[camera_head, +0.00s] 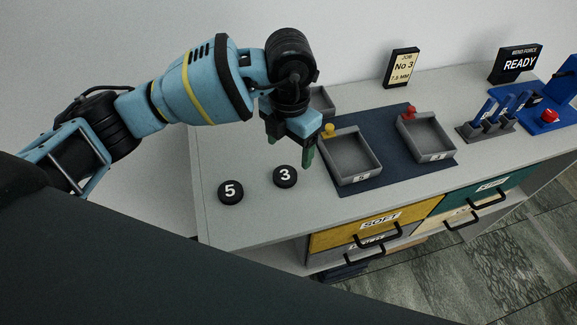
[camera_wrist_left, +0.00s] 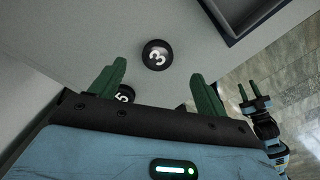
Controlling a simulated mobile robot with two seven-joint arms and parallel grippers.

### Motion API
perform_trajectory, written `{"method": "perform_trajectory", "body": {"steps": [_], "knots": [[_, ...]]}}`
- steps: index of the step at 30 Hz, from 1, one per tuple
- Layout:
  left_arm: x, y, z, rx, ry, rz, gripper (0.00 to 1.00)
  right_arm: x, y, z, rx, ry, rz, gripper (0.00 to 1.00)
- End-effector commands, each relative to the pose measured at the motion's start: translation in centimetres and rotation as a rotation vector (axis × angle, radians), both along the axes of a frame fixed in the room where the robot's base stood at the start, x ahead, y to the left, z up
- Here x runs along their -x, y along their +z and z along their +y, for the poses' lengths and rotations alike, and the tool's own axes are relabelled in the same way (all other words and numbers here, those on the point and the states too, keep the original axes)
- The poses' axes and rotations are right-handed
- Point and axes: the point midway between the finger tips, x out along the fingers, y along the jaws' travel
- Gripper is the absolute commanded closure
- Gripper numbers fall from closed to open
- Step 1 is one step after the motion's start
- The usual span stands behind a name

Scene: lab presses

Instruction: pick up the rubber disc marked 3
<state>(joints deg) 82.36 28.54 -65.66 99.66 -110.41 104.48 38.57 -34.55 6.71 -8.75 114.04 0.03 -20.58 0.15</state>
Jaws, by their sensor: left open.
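The rubber disc marked 3 (camera_head: 285,177) is black with a white number and lies flat on the grey bench top. It also shows in the left wrist view (camera_wrist_left: 157,54), beyond and between the fingertips. My left gripper (camera_head: 290,149) is open and empty, above the bench near this disc, not touching it. Its green fingers (camera_wrist_left: 160,86) stand apart in the wrist view. My right gripper (camera_wrist_left: 248,86) shows small at the right of the wrist view, over the floor, its green fingers apart.
A black disc marked 5 (camera_head: 230,191) lies left of disc 3. Grey trays (camera_head: 352,158) (camera_head: 427,138) stand on a dark mat (camera_head: 388,175) to the right. A sign reading No 3 (camera_head: 401,68) stands behind. Bench front edge is close.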

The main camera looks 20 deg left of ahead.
Motion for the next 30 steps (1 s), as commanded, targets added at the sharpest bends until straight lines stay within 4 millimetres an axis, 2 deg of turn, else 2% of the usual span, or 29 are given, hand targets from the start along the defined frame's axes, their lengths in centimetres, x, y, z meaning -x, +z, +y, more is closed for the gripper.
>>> {"method": "perform_trajectory", "body": {"steps": [6,9,15,24,30], "knots": [[0.1,-1.6,0.1,0.000,0.001,0.002,0.25,1.3,-0.7,0.0,0.002,0.001,0.029,0.64],[0.1,-2.5,0.1,0.001,-0.001,0.002,0.25,1.2,-0.7,0.0,0.002,0.000,0.028,0.64],[0.2,-3.0,0.2,0.001,-0.001,0.000,0.25,0.5,-0.2,0.1,-0.001,-0.001,0.010,0.64],[0.7,-6.9,0.7,0.002,0.000,0.002,0.25,0.0,0.3,0.2,-0.004,-0.006,-0.003,0.64],[0.7,-7.8,0.7,0.002,-0.002,0.000,0.25,0.0,0.3,0.2,-0.004,-0.006,-0.002,0.64]]}}
